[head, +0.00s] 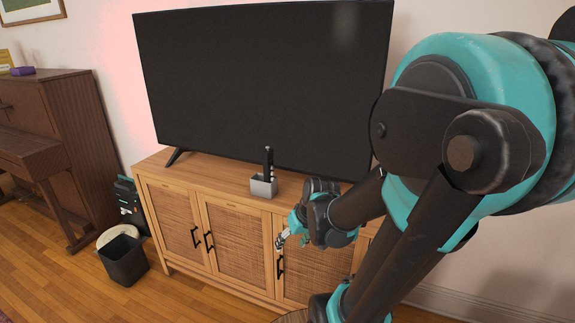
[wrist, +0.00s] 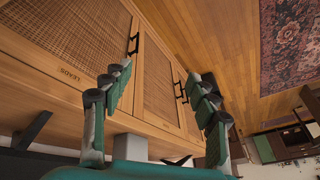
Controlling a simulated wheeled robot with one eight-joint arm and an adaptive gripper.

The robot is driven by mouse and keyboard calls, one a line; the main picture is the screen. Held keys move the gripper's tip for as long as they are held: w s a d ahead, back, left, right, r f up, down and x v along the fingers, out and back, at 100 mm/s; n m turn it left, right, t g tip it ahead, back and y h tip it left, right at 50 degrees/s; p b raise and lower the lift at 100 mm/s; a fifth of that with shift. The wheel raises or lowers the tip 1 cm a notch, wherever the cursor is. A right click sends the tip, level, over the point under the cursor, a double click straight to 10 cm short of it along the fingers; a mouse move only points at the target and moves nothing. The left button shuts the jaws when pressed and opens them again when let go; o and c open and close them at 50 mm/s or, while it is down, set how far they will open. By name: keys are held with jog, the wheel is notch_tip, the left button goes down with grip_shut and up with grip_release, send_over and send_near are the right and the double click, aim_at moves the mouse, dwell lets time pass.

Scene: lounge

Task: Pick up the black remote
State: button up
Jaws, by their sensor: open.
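The black remote (head: 268,160) stands upright in a small grey holder (head: 262,190) on top of the wooden TV cabinet. My gripper (head: 288,240) is in front of the cabinet's front face, lower than the holder and a little to its right in the head view. It is apart from the remote. In the wrist view my gripper (wrist: 160,78) has its fingers spread with nothing between them. A grey block that looks like the holder (wrist: 130,147) shows below and between the fingers. I cannot make out the remote in the wrist view.
A large black TV (head: 265,80) stands on the cabinet (head: 210,182) behind the holder. The cabinet doors have black handles (head: 195,238). A black bin (head: 124,260) stands on the floor at the left, near a brown piano (head: 60,140). The cabinet top left of the holder is clear.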

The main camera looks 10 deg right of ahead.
jog(key=w+a+r+n+y, duration=0.1)
jog(key=w+r+n+y, duration=0.15)
jog(key=w, duration=0.45)
jog(key=n+t+y, duration=0.5)
jog(key=n+y, duration=0.2)
jog(key=y, duration=0.1)
send_near(271, 162)
jog(key=shift+m+h, duration=0.25)
jog(key=shift+r+x, duration=0.2)
jog(key=shift+x, duration=4.3)
jog(key=shift+a, duration=0.1)
jog(key=c, duration=1)
jog(key=shift+r, duration=4.25)
